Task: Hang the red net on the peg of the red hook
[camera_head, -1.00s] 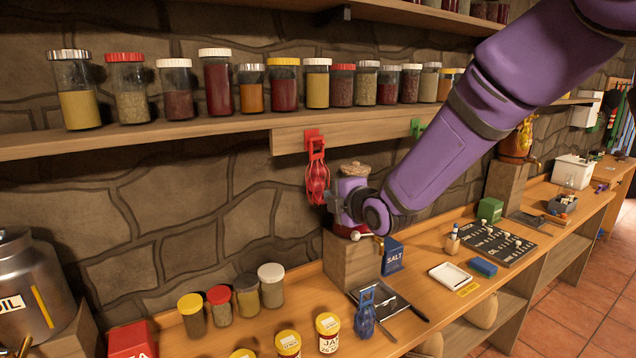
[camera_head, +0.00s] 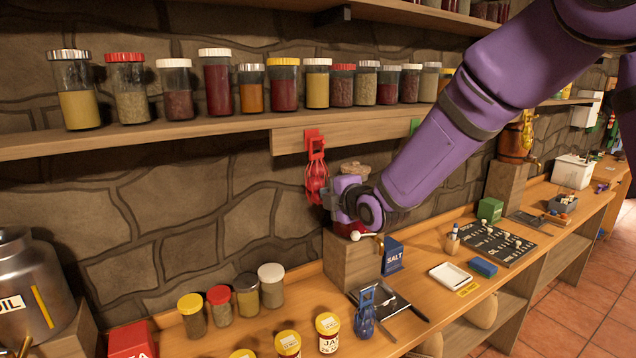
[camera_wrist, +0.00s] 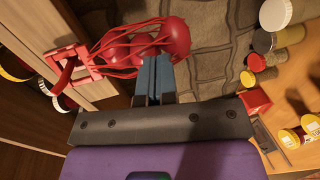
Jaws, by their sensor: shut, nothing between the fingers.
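The red hook (camera_head: 312,133) is fixed to the board under the shelf. The red net (camera_head: 317,180), with round red contents, hangs straight down just below it; it also shows in the wrist view (camera_wrist: 150,42). There its square red top frame (camera_wrist: 84,52) appears to sit around the hook's red peg (camera_wrist: 66,74). My gripper (camera_head: 326,199) is beside the lower part of the net. In the wrist view my gripper's fingertips (camera_wrist: 154,60) are shut and empty, close against the net's strands; I cannot tell whether they touch.
A green hook (camera_head: 414,126) is partly hidden behind my arm. Several jars stand on the shelf (camera_head: 200,126) above. A wooden block (camera_head: 352,262) stands below my gripper, with a salt box (camera_head: 392,257) beside it.

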